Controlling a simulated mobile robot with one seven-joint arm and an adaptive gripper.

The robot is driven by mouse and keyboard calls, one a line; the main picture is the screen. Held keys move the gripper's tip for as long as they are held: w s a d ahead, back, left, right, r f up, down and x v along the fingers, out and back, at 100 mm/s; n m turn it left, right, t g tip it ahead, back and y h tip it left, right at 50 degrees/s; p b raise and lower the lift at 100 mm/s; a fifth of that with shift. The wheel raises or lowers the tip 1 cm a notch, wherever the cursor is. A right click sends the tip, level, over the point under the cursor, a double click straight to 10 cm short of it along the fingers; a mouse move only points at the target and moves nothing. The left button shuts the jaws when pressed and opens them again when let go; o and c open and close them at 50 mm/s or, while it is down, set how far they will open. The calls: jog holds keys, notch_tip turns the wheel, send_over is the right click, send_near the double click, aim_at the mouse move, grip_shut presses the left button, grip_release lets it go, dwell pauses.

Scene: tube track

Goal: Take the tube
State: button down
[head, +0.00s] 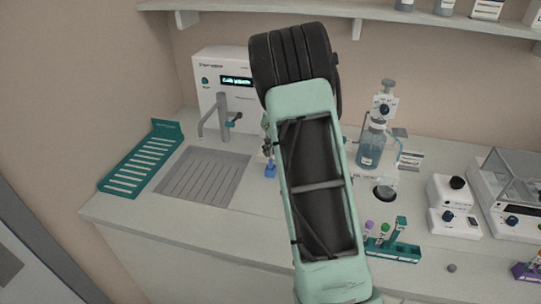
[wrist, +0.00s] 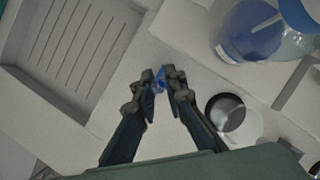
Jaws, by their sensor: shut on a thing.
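My gripper (wrist: 160,76) is shut on a small blue thing (wrist: 158,86), which looks like the tube; only a little of it shows between the fingertips. In the head view, the blue piece (head: 270,171) shows just below my fingers (head: 266,149), left of my arm, over the counter to the right of the drain board. My arm hides part of the counter. A teal rack (head: 401,253) at the front right holds upright tubes, among them one with a purple cap (head: 369,226) and one with a green cap (head: 385,229).
A grooved drain board (head: 203,176) and a teal slotted tray (head: 143,163) lie at the left. A white machine with a tap (head: 222,87) stands behind. A blue-liquid bottle (head: 370,148), a black-topped device (head: 455,192) and a balance (head: 512,190) stand at the right.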

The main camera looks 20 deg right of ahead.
jog(key=s+a+r+b, duration=0.1)
jog(key=s+a+r, duration=0.2)
jog(key=s+r, duration=0.6)
jog(key=shift+s, duration=2.05)
jog(key=shift+s, duration=0.1)
